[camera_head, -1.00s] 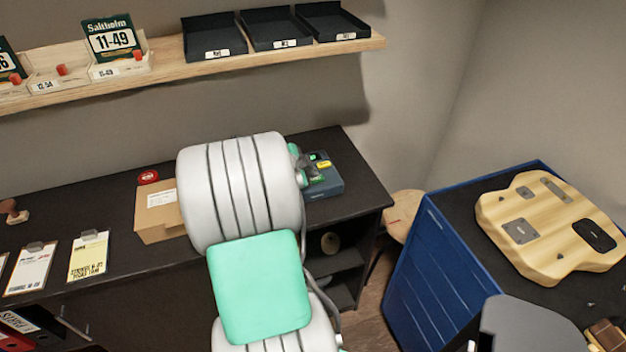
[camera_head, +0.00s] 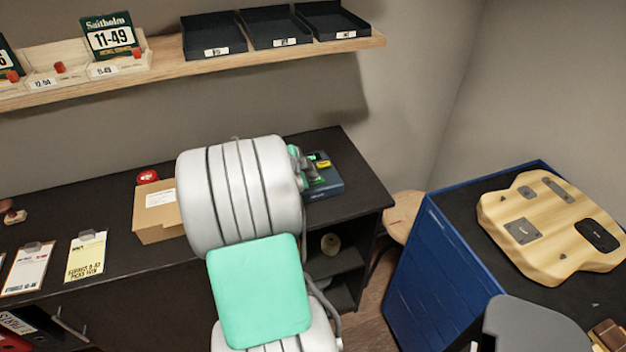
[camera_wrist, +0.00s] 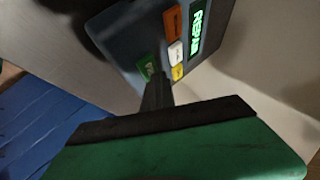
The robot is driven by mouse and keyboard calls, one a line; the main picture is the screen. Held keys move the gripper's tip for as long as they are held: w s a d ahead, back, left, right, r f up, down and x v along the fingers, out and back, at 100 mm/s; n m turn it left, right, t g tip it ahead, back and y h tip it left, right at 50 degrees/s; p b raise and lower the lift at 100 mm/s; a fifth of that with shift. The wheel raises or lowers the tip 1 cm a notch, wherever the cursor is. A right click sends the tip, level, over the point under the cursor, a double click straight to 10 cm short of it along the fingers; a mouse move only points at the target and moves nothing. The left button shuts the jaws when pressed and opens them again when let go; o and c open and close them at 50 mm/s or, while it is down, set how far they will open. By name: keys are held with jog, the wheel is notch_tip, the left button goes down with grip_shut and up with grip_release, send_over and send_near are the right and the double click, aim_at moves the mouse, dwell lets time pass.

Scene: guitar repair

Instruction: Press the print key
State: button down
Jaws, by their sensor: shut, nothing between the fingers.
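The label printer, a dark blue-grey device (camera_head: 331,184), sits at the right end of the dark bench. In the wrist view its face (camera_wrist: 128,38) shows a lit green display (camera_wrist: 196,28), an orange key (camera_wrist: 171,21), a white key (camera_wrist: 176,53), a yellow key (camera_wrist: 178,72) and a green key (camera_wrist: 147,67). I cannot read which one is the print key. My gripper (camera_wrist: 157,82) is shut and empty, its tip right by the green key and partly covering it. I cannot tell whether it touches. In the head view my arm hides most of the gripper.
A cardboard box (camera_head: 153,222) stands left of my arm on the bench, with a red round thing (camera_head: 148,177) behind it. A shelf with black trays (camera_head: 213,36) runs above. A blue cabinet (camera_head: 440,262) with a wooden guitar body (camera_head: 550,245) stands at right.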

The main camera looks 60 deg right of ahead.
jog(key=shift+r, duration=0.8)
jog(key=shift+r, duration=0.1)
jog(key=shift+r+p, duration=1.15)
jog(key=shift+r, duration=1.3)
